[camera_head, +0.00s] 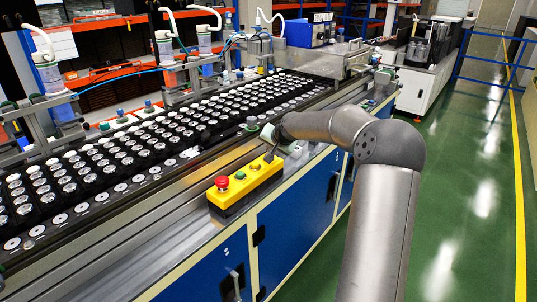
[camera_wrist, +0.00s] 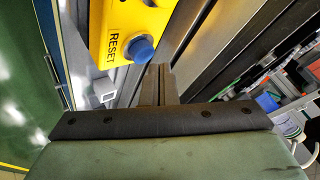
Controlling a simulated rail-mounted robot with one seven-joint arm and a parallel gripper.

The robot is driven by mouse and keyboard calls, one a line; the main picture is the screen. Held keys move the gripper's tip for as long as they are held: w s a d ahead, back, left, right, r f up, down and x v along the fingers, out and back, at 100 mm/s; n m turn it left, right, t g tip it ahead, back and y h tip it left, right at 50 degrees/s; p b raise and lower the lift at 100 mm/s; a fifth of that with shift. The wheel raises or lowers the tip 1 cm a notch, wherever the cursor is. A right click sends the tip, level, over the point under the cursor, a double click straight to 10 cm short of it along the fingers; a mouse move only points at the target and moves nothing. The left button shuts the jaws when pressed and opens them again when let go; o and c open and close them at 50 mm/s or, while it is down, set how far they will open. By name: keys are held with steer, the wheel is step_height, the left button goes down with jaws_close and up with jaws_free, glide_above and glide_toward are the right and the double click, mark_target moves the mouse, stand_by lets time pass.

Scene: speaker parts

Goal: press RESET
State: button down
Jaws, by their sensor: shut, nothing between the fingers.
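The yellow control box (camera_head: 246,186) sits on the machine's front edge in the head view. It carries a red mushroom button (camera_head: 221,183) and a green button (camera_head: 240,175). In the wrist view, the box (camera_wrist: 125,15) shows the label RESET (camera_wrist: 115,48) beside a blue button (camera_wrist: 140,48). My gripper (camera_head: 269,157) is at the far end of the box in the head view. In the wrist view, my gripper (camera_wrist: 159,70) is shut and empty, its fingertips close beside the blue button. I cannot tell whether they touch it.
A long conveyor (camera_head: 130,165) holding rows of speaker parts runs behind the box. White-topped stations (camera_head: 204,38) stand along its far side. Blue cabinet doors (camera_head: 295,210) are below the box. The green floor (camera_head: 465,200) at right is open.

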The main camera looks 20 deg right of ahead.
steer(key=shift+r, duration=0.1)
step_height(320, 180, up, 6)
steer(key=p, duration=0.3)
steer(key=shift+p, duration=0.3)
stand_by(0.6)
steer(key=s+a+f+n+g, duration=0.2)
steer(key=s+a+n+g, duration=0.25)
steer(key=s+a, duration=1.1)
steer(key=s+a+f+n+g, duration=0.2)
steer(key=s+a, duration=0.1)
steer(key=s, duration=1.2)
steer(key=s+a+f+n+g, duration=0.2)
steer(key=s+a, duration=0.1)
steer(key=s, duration=1.2)
steer(key=shift+s+a+n, duration=0.1)
steer(key=shift+n, duration=0.15)
